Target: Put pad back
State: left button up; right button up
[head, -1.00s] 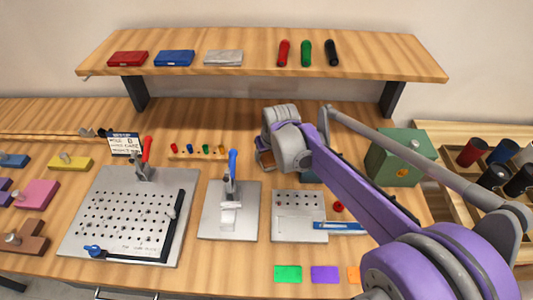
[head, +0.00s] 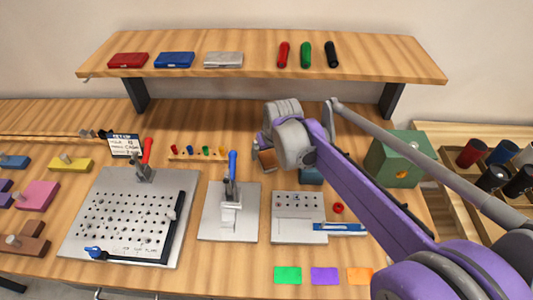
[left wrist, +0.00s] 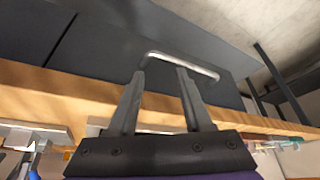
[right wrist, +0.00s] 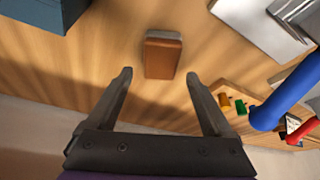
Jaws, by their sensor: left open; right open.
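A small brown pad with a grey edge (right wrist: 163,56) lies on the wooden bench in the right wrist view. In the head view the pad (head: 268,159) shows beside my right wrist, partly covered by it. My right gripper (right wrist: 158,76) is open and empty, with its fingertips just short of the pad and spread wider than it. In the head view its fingers are hidden behind the wrist. My left gripper (left wrist: 160,73) is open and empty below the bench edge, in front of a metal bar handle (left wrist: 185,62) on a dark panel. The left arm does not show in the head view.
A blue-handled clamp plate (head: 246,222) and a plate with holes (head: 298,232) stand in front of the pad. A rack of coloured pegs (head: 198,153) lies left of it, a green box (head: 400,160) right. A shelf (head: 260,68) overhangs the back.

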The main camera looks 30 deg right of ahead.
jog(key=v, duration=0.9)
jog(key=shift+r+p, duration=0.15)
jog(key=shift+p, duration=0.3)
